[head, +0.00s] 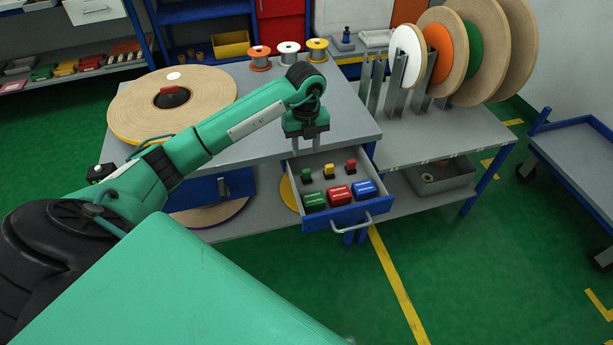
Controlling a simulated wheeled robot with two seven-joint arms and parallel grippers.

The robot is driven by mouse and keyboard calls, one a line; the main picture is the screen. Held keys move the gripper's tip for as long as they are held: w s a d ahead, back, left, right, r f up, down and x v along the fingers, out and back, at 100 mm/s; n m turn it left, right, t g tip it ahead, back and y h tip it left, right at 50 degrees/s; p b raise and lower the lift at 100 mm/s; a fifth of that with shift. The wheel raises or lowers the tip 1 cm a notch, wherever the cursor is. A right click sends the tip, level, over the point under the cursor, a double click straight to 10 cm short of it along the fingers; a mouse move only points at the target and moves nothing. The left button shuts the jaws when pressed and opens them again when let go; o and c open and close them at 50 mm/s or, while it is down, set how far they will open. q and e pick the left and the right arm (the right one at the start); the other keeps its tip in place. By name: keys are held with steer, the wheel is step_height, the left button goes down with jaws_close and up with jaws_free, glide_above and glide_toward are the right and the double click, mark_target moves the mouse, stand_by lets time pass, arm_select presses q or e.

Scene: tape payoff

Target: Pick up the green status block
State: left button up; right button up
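An open drawer (378,203) under the table holds two rows of small coloured pieces. The back row has a small green block (306,175), a yellow one (329,170) and a red one (351,166). The front row has a wider green piece (314,201), a red one (340,194) and a blue one (365,188). I cannot tell from labels which green piece is the status block. My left gripper (306,148) points down above the back of the drawer, over the small green block and apart from it. Its fingers are spread with nothing between them. My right gripper is out of view.
A large tan reel (205,92) lies on the table (262,85), with small spools (289,50) at its back edge. Upright reels (481,45) stand in a rack at right. A grey bin (445,177) sits on the lower shelf. Green floor right of the drawer is clear.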

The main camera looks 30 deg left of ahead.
mark_target(306, 170)
arm_select(q)
step_height(306, 170, down, 12)
steer(key=shift+w+r, duration=0.15)
steer(key=shift+r, duration=0.05)
steer(key=c, duration=0.8)
steer(key=shift+o, duration=0.2)
steer(key=shift+r, duration=0.1)
